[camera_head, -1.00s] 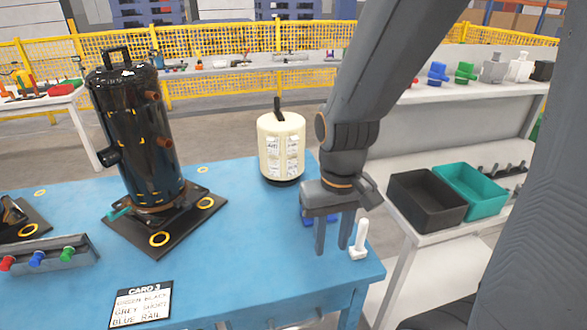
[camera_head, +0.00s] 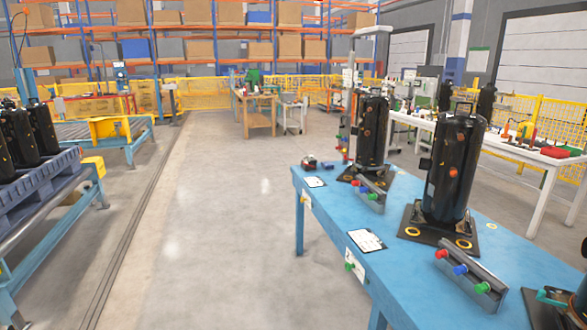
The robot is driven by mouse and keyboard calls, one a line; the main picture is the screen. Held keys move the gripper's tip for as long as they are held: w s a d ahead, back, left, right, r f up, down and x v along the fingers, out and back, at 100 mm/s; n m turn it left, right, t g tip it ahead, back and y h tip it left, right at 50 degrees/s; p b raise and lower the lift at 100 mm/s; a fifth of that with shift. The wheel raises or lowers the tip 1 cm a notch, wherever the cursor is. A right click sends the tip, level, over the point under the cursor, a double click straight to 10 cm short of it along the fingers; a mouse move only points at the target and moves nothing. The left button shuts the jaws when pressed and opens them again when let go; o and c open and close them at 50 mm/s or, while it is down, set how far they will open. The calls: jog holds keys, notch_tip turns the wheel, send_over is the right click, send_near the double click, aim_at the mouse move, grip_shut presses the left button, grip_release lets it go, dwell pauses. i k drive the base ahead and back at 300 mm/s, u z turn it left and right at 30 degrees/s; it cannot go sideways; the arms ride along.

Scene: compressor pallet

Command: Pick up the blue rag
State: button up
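I can make out no blue rag in the head view. My gripper is out of view, so its fingers and anything in them are hidden. The blue table (camera_head: 340,208) runs along the right side. Two black cylindrical compressors, a nearer one (camera_head: 455,168) and a farther one (camera_head: 371,130), stand upright on dark plates on it. A third dark one is cut off at the lower right edge.
A rack with red, blue and green knobs (camera_head: 470,272) and a white card (camera_head: 367,241) lie on the table. A blue pallet (camera_head: 45,185) with black compressors stands left. The grey floor (camera_head: 210,220) between is clear. A white bench (camera_head: 520,155) stands behind right.

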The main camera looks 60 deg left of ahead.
aim_at(328, 165)
jog(key=u, duration=2.25)
jog(key=i, duration=0.55)
jog(key=u, duration=0.6)
jog(key=i, duration=1.75)
jog(key=u, duration=0.25)
jog(key=i, duration=1.85)
jog(key=z, duration=0.65)
jog(key=i, duration=1.1)
jog(key=z, duration=1.8)
jog(key=i, duration=0.9)
jog(key=z, duration=0.65)
